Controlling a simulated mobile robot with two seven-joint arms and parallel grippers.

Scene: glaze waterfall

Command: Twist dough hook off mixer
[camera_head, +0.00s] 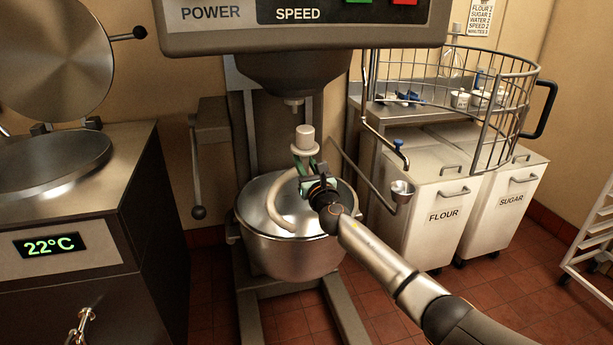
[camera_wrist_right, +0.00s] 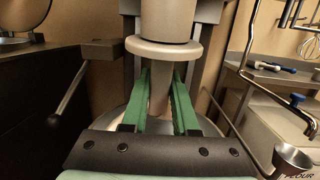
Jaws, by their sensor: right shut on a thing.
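The pale dough hook (camera_head: 304,139) is upright, with its collar near the top and its curved lower part in front of the steel bowl (camera_head: 290,258). Its top stands below the mixer's drive shaft (camera_head: 293,103), with a visible gap between them. The mixer head (camera_head: 300,30) is above. My right gripper (camera_head: 305,170) is shut on the hook's shank just under the collar. In the right wrist view the green fingers (camera_wrist_right: 163,105) stand either side of the shank, below the wide collar (camera_wrist_right: 160,49). My left gripper is not in view.
A kettle cabinet (camera_head: 90,200) with its round lid raised stands at left. A lever (camera_head: 197,185) hangs beside the mixer column. The wire bowl guard (camera_head: 440,80) is swung out to the right.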

